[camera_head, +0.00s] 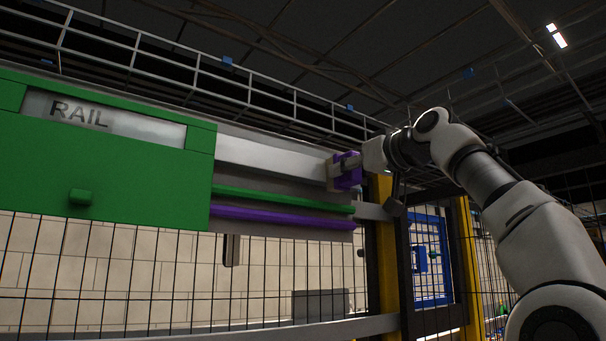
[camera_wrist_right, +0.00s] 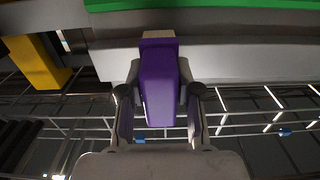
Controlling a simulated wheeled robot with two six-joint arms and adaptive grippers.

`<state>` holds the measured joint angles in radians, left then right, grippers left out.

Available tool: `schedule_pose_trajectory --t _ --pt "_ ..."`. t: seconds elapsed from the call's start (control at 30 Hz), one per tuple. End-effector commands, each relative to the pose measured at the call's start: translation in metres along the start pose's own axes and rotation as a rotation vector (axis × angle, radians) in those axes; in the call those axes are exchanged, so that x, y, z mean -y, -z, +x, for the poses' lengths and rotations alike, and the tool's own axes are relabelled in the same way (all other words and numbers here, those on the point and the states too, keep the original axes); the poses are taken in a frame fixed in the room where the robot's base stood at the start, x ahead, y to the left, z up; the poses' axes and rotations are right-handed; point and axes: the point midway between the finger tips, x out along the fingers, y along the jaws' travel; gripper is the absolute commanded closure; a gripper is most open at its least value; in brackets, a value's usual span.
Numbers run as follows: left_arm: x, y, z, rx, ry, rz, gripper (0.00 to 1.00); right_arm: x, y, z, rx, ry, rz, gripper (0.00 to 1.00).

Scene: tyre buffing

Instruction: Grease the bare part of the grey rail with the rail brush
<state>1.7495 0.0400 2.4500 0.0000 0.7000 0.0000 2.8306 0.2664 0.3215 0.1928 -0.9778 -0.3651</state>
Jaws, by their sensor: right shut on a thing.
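The grey rail (camera_head: 270,160) runs out to the right from under a green cover (camera_head: 120,150) with a window reading RAIL. Its bare part lies between the cover and the brush; it also shows in the wrist view (camera_wrist_right: 240,62). The rail brush has a purple body (camera_head: 347,172) and a pale bristle end (camera_wrist_right: 158,37). My right gripper (camera_head: 352,169) is shut on the purple body, one finger on each side in the wrist view. The bristle end is at the rail's right end and appears to touch it. My left gripper is not in view.
A green strip (camera_head: 285,199) and a purple strip (camera_head: 280,217) run below the grey rail. A knob (camera_head: 80,197) sticks out of the cover. Wire mesh fencing (camera_head: 150,270) and a yellow post (camera_head: 383,250) stand below and right.

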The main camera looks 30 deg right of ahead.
Motion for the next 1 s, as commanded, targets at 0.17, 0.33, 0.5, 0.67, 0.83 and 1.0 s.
schedule_pose_trajectory --t 0.17,0.33,0.5,0.67,0.83,1.0 --pt "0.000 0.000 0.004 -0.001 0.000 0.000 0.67 0.000 -0.004 0.001 0.000 0.000 0.000 1.00" --pt "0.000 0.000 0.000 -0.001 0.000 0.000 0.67 0.000 -0.003 0.003 0.001 0.000 0.000 1.00" --pt "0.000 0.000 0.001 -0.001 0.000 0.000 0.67 0.000 -0.004 0.004 0.000 0.000 0.000 1.00" --pt "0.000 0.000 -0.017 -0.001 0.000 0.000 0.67 0.000 0.016 0.005 -0.003 -0.002 -0.001 1.00" --pt "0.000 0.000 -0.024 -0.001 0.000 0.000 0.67 0.001 0.023 0.006 0.000 0.000 -0.001 1.00" --pt "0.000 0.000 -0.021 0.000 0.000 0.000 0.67 0.001 0.021 0.006 0.001 0.000 -0.001 1.00"
